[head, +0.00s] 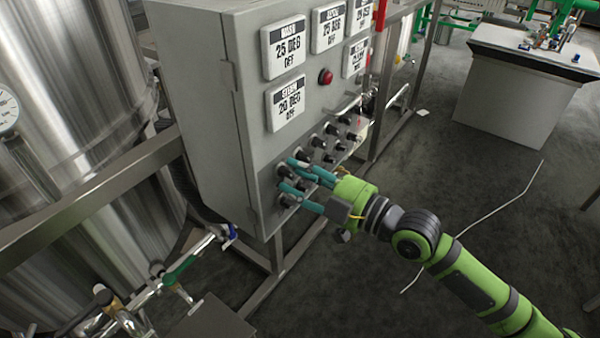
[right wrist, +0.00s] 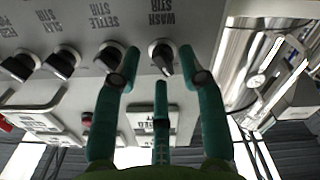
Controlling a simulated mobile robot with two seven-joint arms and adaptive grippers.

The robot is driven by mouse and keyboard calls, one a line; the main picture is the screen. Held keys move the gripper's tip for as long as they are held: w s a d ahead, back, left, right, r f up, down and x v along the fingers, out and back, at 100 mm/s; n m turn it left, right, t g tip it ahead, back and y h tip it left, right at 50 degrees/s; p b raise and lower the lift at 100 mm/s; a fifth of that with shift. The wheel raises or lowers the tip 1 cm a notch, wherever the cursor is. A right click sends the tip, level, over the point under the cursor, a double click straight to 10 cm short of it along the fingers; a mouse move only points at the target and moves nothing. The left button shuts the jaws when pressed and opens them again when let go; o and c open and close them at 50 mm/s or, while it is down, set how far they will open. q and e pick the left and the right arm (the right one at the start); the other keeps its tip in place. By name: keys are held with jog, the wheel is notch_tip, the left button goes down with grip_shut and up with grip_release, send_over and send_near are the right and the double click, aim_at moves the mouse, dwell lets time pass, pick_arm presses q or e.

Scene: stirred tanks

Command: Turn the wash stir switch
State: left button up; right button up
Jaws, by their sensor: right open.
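The wash stir switch (right wrist: 162,54) is a black knob on a round pale base, under an upside-down "WASH STIR" label in the right wrist view. My right gripper (right wrist: 160,68) is open, its teal fingertips spread to either side of this knob and a third finger below it in the picture. I cannot tell whether any finger touches the knob. In the head view my right gripper (head: 290,176) is at the lower left of the panel's knob rows and hides the switch there. My left gripper is not in view.
The grey control box (head: 205,85) carries several displays and a red lamp (head: 326,76). The settle stir knob (right wrist: 110,56) sits close beside the left fingertip in the wrist view. A steel tank (head: 70,90) stands left. Open floor (head: 440,160) lies right of the box.

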jog(key=shift+a, duration=0.1)
jog(key=c, duration=0.7)
grip_shut()
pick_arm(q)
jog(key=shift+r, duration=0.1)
pick_arm(e)
jog(key=shift+m, duration=0.3)
pick_arm(q)
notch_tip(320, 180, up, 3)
jog(key=p, duration=0.2)
jog(key=shift+p, duration=0.4)
pick_arm(e)
jog(key=m, duration=1.1)
jog(key=shift+f, duration=0.15)
jog(key=shift+m, duration=0.3)
jog(key=o, duration=0.7)
grip_release()
